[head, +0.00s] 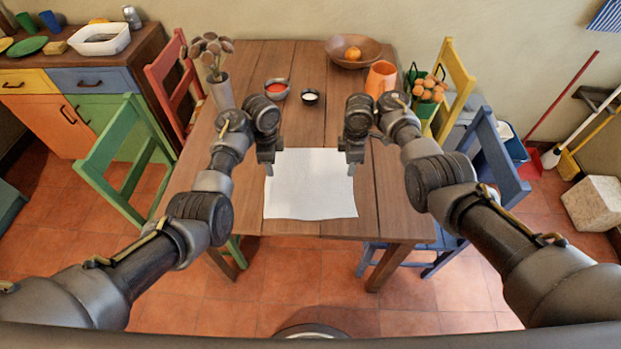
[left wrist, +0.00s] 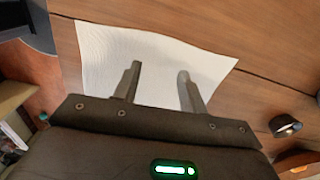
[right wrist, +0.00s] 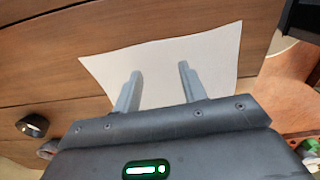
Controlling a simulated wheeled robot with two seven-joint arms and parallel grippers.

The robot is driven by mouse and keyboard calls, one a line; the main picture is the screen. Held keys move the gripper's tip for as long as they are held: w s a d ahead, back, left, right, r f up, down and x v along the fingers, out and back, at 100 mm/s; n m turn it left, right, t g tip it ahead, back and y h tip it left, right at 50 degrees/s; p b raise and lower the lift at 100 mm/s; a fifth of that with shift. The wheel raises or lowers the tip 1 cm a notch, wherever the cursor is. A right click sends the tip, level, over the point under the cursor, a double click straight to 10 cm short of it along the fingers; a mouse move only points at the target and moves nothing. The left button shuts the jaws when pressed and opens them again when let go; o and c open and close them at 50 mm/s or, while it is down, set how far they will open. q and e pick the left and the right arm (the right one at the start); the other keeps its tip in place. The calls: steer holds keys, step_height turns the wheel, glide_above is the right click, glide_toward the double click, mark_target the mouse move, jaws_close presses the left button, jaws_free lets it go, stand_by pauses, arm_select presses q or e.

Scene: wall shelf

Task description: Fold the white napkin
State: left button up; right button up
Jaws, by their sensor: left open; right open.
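The white napkin (head: 310,188) lies flat and spread out on the wooden table, near its front edge. It also shows in the left wrist view (left wrist: 150,62) and in the right wrist view (right wrist: 165,60). My left gripper (head: 269,172) is open and empty over the napkin's far left corner. Its two fingers show apart in the left wrist view (left wrist: 160,82). My right gripper (head: 351,168) is open and empty over the far right corner. Its fingers show apart in the right wrist view (right wrist: 158,80). I cannot tell whether any fingertip touches the cloth.
On the table (head: 235,185) behind the grippers stand a red bowl (head: 277,90), a small dark cup (head: 310,97), a vase (head: 221,92), an orange pitcher (head: 380,77) and a wooden bowl (head: 343,58). Chairs stand at both sides. The table around the napkin is clear.

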arm_select(q)
glide_above(274, 179)
step_height(274, 179, down, 5)
steer(key=shift+r, duration=0.1)
arm_select(e)
glide_above(347, 179)
step_height(347, 179, down, 5)
steer(key=shift+d+r, duration=0.1)
arm_select(q)
steer(key=shift+s+f, duration=0.15)
steer(key=shift+f, duration=0.55)
arm_select(e)
steer(key=shift+s+f, duration=0.15)
steer(key=shift+f, duration=0.55)
arm_select(q)
steer(key=shift+f, duration=0.15)
arm_select(e)
steer(key=shift+f, duration=0.15)
